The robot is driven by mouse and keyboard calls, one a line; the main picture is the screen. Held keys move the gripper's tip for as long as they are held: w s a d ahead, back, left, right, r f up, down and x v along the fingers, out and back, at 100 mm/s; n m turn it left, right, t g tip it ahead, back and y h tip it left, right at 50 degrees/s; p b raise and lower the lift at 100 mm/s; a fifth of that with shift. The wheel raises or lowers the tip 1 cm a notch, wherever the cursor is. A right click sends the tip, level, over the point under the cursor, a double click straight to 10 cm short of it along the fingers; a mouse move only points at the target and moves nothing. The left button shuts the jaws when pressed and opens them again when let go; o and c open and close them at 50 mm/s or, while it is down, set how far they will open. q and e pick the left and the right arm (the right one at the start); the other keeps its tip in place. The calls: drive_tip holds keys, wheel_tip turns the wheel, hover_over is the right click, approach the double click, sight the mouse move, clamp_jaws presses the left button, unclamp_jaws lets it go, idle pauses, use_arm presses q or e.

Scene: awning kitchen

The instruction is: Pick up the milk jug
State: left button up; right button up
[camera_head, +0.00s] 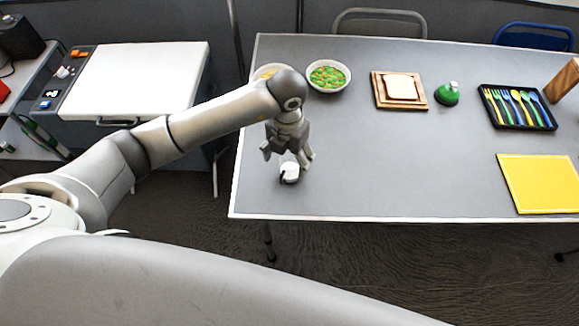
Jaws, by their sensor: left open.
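A small white milk jug (290,173) with a dark handle or edge on its left stands on the grey table (385,160), close to the table's left front corner. My left gripper (287,160) is above the jug, pointing down, with its fingers apart. The fingertips are close to the jug's top; I cannot tell whether they touch it. The gripper hides part of the area behind the jug. My right gripper is not in view.
Behind my arm are a partly hidden bowl (268,72) and a bowl of vegetables (328,76). The table's middle is clear.

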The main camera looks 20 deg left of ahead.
use_arm(q)
drive_tip(key=shift+f, duration=0.4)
drive_tip(key=f, duration=0.1)
drive_tip(key=f+p, duration=0.1)
drive_tip(key=f, duration=0.1)
drive_tip(key=shift+s+d+f, duration=0.1)
drive_tip(key=shift+d+f, duration=0.1)
drive_tip(key=shift+f, duration=0.55)
drive_tip(key=c, duration=1.3)
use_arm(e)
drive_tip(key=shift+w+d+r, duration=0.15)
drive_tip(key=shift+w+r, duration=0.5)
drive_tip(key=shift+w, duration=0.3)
use_arm(q)
drive_tip(key=shift+r, duration=0.25)
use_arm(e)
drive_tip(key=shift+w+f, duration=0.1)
